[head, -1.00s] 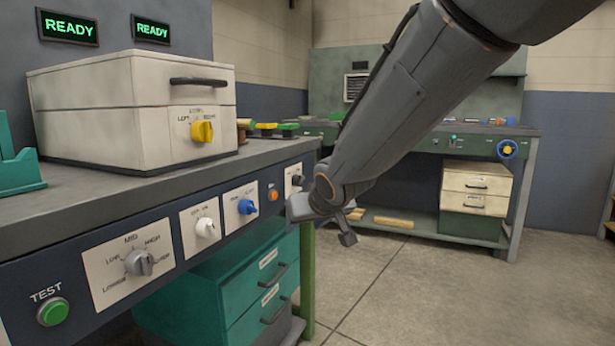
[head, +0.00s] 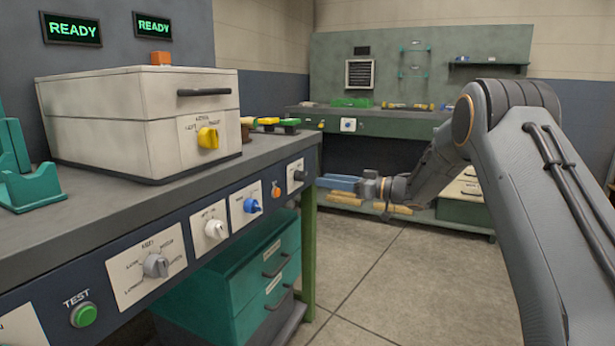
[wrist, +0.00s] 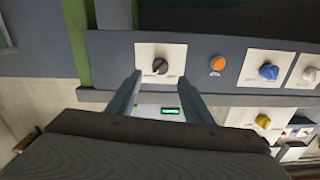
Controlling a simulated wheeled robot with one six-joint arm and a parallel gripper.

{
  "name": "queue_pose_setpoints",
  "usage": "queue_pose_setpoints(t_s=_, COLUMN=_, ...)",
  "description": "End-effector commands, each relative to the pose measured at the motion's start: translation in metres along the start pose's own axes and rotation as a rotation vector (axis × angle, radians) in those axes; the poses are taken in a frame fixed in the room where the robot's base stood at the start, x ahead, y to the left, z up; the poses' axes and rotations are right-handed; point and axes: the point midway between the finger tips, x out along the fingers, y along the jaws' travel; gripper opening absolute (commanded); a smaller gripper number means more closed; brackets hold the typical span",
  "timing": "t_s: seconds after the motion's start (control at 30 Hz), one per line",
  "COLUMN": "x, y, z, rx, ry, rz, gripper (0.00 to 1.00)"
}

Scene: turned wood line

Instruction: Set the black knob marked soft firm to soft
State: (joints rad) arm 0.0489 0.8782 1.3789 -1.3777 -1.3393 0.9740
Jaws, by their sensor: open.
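The black knob (head: 299,175) sits on a small white plate at the far right end of the bench's dark front panel. It also shows in the wrist view (wrist: 160,66), upside down, on its white plate. Its printed words are too small to read, and I cannot tell which mark it points to. My gripper (head: 324,182) is open and empty, its blue fingers pointing left toward the panel. In the wrist view its two fingertips (wrist: 157,76) lie either side of the knob's plate, with the knob between and beyond them. The fingers appear apart from the knob.
An orange button (head: 276,190), a blue knob (head: 252,205), a white knob (head: 215,229), a grey knob (head: 156,265) and a green button (head: 84,314) share the panel. A white box with a yellow knob (head: 208,138) stands on top. Teal drawers (head: 250,275) are below. Open floor lies right.

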Motion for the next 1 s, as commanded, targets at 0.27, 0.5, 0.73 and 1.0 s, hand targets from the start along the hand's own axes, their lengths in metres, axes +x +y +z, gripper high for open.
queue_pose_setpoints(t_s=0.27, x=0.039, y=-0.001, z=0.002, rx=-0.001, ry=0.0, rz=-0.005, gripper=0.46)
queue_pose_setpoints(t_s=0.5, x=0.068, y=-0.001, z=0.001, rx=-0.001, ry=0.001, rz=-0.003, gripper=0.46)
queue_pose_setpoints(t_s=0.73, x=0.075, y=0.0, z=0.0, rx=-0.001, ry=0.001, rz=-0.001, gripper=0.46)
queue_pose_setpoints(t_s=1.0, x=0.075, y=-0.001, z=0.0, rx=-0.001, ry=0.001, rz=-0.001, gripper=0.28)
